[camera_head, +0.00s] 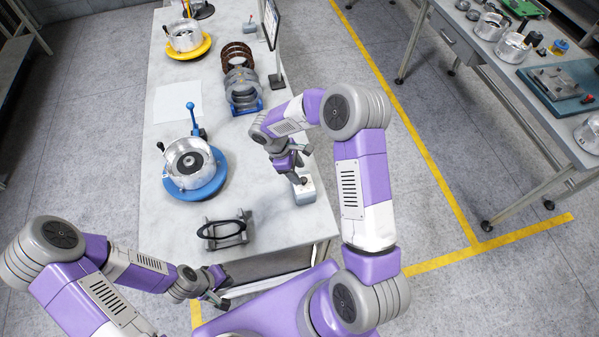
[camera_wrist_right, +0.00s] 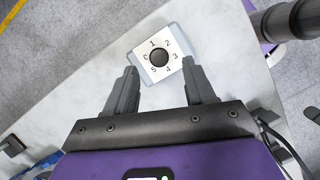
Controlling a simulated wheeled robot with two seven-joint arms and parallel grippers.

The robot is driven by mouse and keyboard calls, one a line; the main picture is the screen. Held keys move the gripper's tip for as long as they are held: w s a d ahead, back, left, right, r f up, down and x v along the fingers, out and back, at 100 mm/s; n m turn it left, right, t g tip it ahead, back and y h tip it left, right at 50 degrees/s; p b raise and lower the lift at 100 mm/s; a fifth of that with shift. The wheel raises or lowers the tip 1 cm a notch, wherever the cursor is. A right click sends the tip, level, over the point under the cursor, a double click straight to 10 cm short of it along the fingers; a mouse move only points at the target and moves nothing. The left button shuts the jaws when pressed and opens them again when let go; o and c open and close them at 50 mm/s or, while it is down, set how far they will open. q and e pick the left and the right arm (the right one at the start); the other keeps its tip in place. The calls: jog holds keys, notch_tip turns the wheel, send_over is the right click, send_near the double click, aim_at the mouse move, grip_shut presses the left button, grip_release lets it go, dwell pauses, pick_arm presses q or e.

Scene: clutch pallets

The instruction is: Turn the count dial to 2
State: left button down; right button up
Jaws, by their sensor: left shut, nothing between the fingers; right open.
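The count dial (camera_wrist_right: 158,57) is a round black knob on a pale square box (camera_wrist_right: 140,54), ringed by the digits 0 to 5. I cannot tell which digit the knob points to. In the head view the box (camera_head: 305,192) sits near the table's right edge. My right gripper (camera_wrist_right: 160,72) is open, its two fingers on either side of the lower part of the box in the picture, with nothing held. In the head view my right gripper (camera_head: 298,178) is just above the box and partly hides it. My left gripper (camera_head: 224,301) is shut and empty, off the table's front edge.
On the white table (camera_head: 285,235) stand a blue round fixture with a metal housing (camera_head: 185,165), a black ring on a stand (camera_head: 222,230), a rack of discs (camera_head: 242,85) and a yellow fixture (camera_head: 205,47). A screen (camera_head: 271,22) stands behind. A second bench (camera_head: 490,50) is at right.

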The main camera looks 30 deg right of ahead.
aim_at(303, 179)
jog(key=shift+x, duration=2.1)
jog(key=shift+w, duration=0.1)
grip_shut()
